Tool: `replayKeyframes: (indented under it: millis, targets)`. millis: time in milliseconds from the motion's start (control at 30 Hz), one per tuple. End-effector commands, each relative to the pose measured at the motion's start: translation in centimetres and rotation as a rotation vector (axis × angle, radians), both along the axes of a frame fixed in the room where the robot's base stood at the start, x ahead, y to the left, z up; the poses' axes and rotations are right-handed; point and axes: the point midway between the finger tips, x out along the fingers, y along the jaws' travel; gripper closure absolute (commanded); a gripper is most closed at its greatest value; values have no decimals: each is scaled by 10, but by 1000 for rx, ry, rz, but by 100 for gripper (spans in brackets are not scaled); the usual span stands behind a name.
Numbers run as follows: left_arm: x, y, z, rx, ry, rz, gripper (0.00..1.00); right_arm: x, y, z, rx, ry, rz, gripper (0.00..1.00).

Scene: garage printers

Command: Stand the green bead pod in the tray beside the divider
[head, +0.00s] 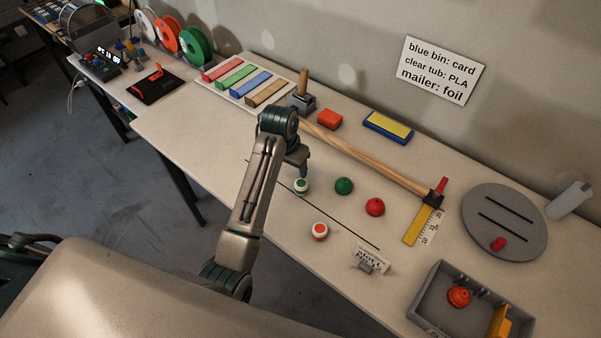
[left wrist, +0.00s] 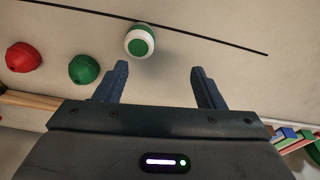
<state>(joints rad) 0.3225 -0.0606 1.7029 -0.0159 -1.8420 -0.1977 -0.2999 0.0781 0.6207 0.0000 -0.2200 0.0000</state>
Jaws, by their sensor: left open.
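A white pod with a green top (head: 301,186) stands on the table by the dark line; it also shows in the left wrist view (left wrist: 140,42). A solid green pod (head: 344,186) stands to its right and shows in the left wrist view (left wrist: 84,69). I cannot tell which is the bead pod. My left gripper (head: 304,172) is open and empty, just above and behind the white-green pod; its fingers (left wrist: 159,80) point towards that pod without enclosing it. The grey tray (head: 436,283) at the lower right holds an orange-red pod (head: 459,296) and a yellow-orange divider (head: 497,322).
A red pod (head: 375,207) and a white pod with an orange-red top (head: 320,230) stand nearby. A small card holder (head: 371,260) is left of the tray. A long wooden rod (head: 365,158) lies behind the pods. A round grey disc (head: 505,225) lies at right.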

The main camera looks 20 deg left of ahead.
Motion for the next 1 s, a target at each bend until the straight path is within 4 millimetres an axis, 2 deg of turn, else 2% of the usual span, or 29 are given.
replayKeyframes:
  millis: [33,200,267,400,767,900,1000]
  targets:
    - [4,-11,19,8,57,4,37,0,-1,16,-1,0,1,55]
    - [3,-25,32,41,174,16,37,0,-4,23,-4,0,2,55]
    - [3,-26,26,43,187,17,37,0,-5,21,-5,0,1,55]
    - [2,-26,0,44,190,18,37,0,-6,15,-6,0,1,55]
    - [2,-27,-30,44,188,17,37,0,-2,34,-2,1,1,55]
    - [2,-31,-48,44,189,16,37,0,1,49,1,1,-1,55]
    - [2,-31,-63,44,187,17,37,0,2,52,2,1,-1,55]
